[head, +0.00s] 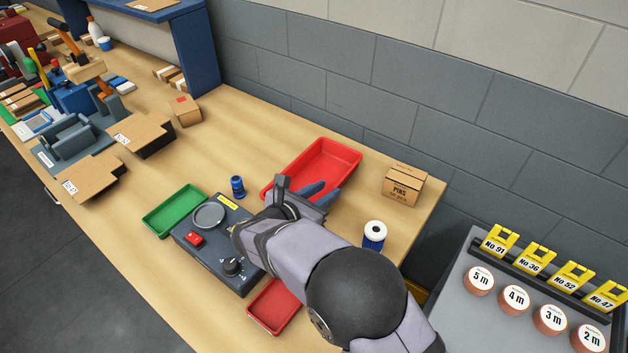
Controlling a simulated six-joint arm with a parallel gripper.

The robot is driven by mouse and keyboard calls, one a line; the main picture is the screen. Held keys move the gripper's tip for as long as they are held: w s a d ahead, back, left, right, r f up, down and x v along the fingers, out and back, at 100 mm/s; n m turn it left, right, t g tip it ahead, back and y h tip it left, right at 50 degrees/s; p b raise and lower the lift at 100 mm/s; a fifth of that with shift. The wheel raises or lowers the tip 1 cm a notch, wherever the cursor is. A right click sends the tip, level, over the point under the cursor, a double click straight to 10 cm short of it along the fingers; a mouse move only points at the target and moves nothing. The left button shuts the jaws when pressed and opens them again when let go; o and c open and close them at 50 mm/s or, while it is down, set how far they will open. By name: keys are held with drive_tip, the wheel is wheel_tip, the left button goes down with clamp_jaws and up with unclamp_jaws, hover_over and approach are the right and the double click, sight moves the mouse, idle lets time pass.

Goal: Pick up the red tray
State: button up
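A large red tray (328,158) lies on the wooden bench near the wall, and it looks empty. I see nothing between the fingers. I cannot tell whether they touch the tray. My gripper and wrist hide part of the tray's near edge. A second, smaller red tray (272,308) lies at the bench's front edge, partly behind my arm.
A grey device (220,275) with a dial and a green tray (173,210) stand left of my arm. A blue spool (237,187), a white-topped blue roll (374,236) and a PINS box (404,184) surround the large tray. A brick wall (400,90) rises behind.

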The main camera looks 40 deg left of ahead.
sight(332, 189)
drive_tip(key=shift+p+x, duration=0.45)
drive_tip(key=shift+x, duration=1.35)
drive_tip(key=shift+c, duration=0.6)
clamp_jaws()
drive_tip(key=shift+r, duration=0.1)
wheel_tip(332, 189, up, 10)
drive_tip(key=b, duration=0.2)
